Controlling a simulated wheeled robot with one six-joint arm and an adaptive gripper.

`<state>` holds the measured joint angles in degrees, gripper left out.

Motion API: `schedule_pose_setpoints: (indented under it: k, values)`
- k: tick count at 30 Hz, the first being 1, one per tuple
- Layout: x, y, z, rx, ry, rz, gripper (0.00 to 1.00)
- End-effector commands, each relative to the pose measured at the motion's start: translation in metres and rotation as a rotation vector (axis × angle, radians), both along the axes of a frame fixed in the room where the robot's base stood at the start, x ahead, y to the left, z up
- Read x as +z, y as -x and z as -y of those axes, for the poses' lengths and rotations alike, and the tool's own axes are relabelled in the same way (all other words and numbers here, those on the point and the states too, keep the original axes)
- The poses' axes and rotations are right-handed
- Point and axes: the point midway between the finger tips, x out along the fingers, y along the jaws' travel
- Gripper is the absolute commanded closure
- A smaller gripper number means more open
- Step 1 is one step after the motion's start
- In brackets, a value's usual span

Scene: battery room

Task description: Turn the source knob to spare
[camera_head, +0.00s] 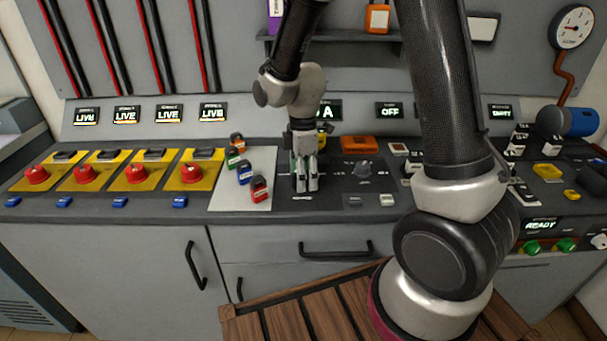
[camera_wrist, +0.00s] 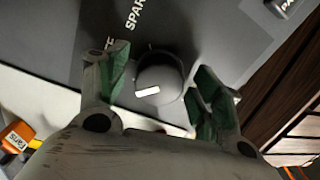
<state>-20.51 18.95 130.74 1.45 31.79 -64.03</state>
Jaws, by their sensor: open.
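The source knob (camera_wrist: 158,78) is a dark round knob with a white pointer mark, seen in the wrist view between my fingers. The mark lies on its lower left part, away from the printed SPARE label (camera_wrist: 135,14) at the top. My gripper (camera_wrist: 160,88) is open, with one green-padded finger on each side of the knob; I cannot tell whether either touches it. In the head view my gripper (camera_head: 306,185) points down at the console, and its fingers hide the knob. The display (camera_head: 327,111) behind it shows an "A", partly covered.
A second dark knob (camera_head: 363,169) stands to the right. A light mat (camera_head: 222,195) to the left holds several coloured padlock-like blocks. An orange block (camera_head: 360,144) sits behind, and a wooden slatted platform (camera_head: 290,315) is below.

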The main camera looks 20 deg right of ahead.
Motion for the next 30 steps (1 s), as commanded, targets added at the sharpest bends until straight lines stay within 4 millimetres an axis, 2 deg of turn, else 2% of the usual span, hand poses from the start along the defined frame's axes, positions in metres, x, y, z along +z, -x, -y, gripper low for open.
schedule_pose_setpoints:
  k: [1,6,9,20,30]
  values:
    - [0.0001,0.0,0.0,0.0,0.0,0.0,0.34]
    - [0.0003,-0.0001,0.0,0.0,0.0,0.0,0.65]
    - [0.0003,-0.0001,0.0,0.0,0.0,0.0,0.79]
    - [0.0005,0.0,0.0,-0.046,0.0,0.0,0.79]
    - [0.0006,0.001,0.0,-0.279,0.0,0.0,0.79]
